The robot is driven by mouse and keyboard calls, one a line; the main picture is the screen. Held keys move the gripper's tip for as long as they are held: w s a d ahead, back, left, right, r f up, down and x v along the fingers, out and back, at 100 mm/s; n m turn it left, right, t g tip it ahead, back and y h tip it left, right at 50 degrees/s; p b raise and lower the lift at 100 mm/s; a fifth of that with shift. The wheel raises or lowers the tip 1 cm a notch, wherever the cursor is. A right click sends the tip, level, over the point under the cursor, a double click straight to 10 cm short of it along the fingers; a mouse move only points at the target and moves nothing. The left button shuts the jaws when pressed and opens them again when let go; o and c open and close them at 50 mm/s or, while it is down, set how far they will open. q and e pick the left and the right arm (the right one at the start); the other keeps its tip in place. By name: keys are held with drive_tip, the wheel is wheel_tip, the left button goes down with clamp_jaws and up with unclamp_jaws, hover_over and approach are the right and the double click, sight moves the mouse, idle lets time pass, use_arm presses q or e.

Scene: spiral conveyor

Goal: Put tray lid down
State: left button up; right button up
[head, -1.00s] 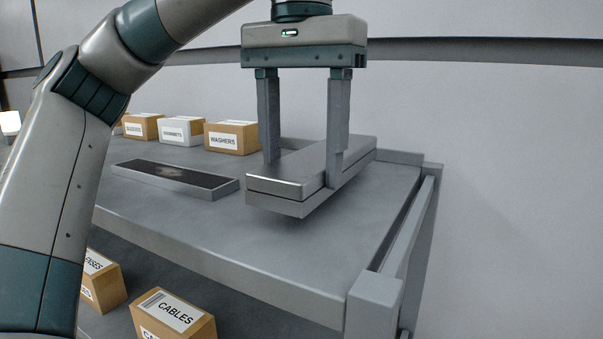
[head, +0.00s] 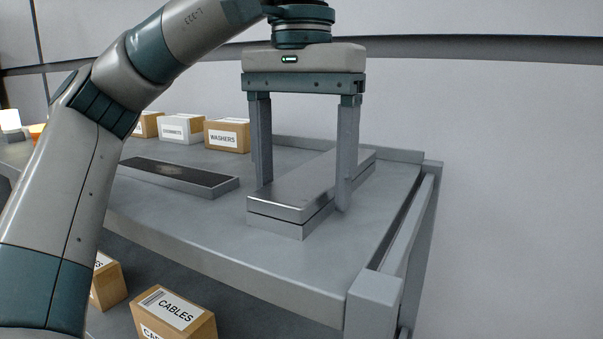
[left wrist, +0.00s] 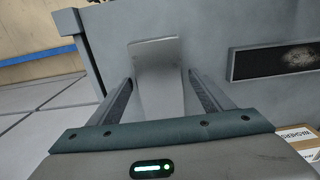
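The tray lid (head: 300,192), a long flat grey metal piece with a thicker lower layer, lies level on the grey table top, right of centre in the head view. It also shows in the left wrist view (left wrist: 160,85). My left gripper (head: 303,198) points down over it, its fingers spread on either side of the lid with gaps visible. It is open, and the lid is not clamped. A shallow tray with a dark, smudged inside (head: 178,177) lies apart to the left; it also shows in the left wrist view (left wrist: 275,60). My right gripper is not in view.
Boxes stand along the back of the table (head: 225,270), including the WASHERS box (head: 228,136) and a white box (head: 181,130). A raised rim (head: 400,156) and side rail (head: 405,235) bound the right end. A CABLES box (head: 172,315) sits on the lower shelf.

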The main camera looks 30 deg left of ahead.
use_arm(q)
drive_tip(key=shift+r, duration=0.25)
wheel_tip(320, 180, up, 12)
idle(0.9)
drive_tip(key=shift+f, duration=0.1)
idle(0.5)
